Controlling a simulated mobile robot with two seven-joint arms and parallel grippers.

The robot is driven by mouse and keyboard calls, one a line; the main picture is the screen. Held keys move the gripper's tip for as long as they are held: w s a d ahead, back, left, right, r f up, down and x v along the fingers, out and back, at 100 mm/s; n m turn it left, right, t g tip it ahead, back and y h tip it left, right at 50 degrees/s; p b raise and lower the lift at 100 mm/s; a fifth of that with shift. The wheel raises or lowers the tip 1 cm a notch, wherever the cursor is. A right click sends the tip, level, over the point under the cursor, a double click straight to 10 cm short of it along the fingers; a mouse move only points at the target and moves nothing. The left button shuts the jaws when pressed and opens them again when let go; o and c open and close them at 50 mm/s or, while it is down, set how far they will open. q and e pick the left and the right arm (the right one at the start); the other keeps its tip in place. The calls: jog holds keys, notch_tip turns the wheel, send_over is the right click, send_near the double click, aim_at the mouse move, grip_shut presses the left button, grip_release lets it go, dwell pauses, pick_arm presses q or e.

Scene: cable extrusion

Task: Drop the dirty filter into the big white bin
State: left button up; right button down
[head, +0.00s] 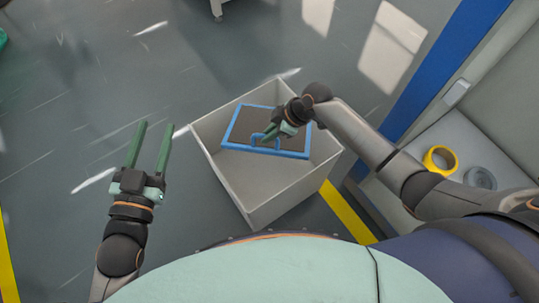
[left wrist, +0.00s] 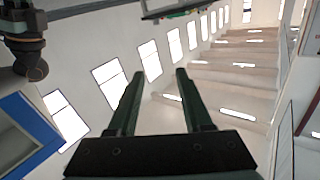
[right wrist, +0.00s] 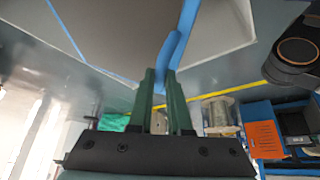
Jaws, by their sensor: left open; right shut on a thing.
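The dirty filter (head: 247,132) is a dark panel with a blue frame and a blue handle. My right gripper (head: 268,137) is shut on the handle and holds the filter over the opening of the big white bin (head: 252,193). How far the filter is below or above the rim I cannot tell. In the right wrist view the fingers (right wrist: 160,82) close on the blue handle (right wrist: 172,48). My left gripper (head: 153,140) is open and empty, left of the bin. Its spread fingers (left wrist: 159,78) show in the left wrist view.
A yellow tape roll (head: 440,159) and a grey roll (head: 480,178) lie on a pale surface at the right. A blue-edged wall or cabinet stands right of the bin. Yellow floor stripes (head: 347,212) run nearby. The floor left of the bin is clear.

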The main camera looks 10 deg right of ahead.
jog(key=c, duration=0.8)
grip_release()
jog(key=shift+d+r, duration=0.1)
jog(key=shift+r, duration=0.05)
jog(key=p+v, duration=0.2)
jog(key=v, duration=0.3)
jog(key=shift+r, duration=0.25)
pick_arm(q)
jog(key=s+f+n+g+y+p, duration=0.1)
jog(key=s+f+g, duration=0.3)
jog(key=f, duration=0.4)
jog(key=s+f+n+g+y+p, duration=0.1)
jog(key=s+f+g, duration=0.3)
jog(key=f, duration=0.4)
jog(key=shift+d+f, duration=0.15)
jog(key=shift+f, duration=0.15)
pick_arm(e)
jog(key=v, duration=0.6)
jog(key=shift+s+d+r, duration=0.15)
jog(key=shift+d+r, duration=0.1)
jog(key=shift+r, duration=0.05)
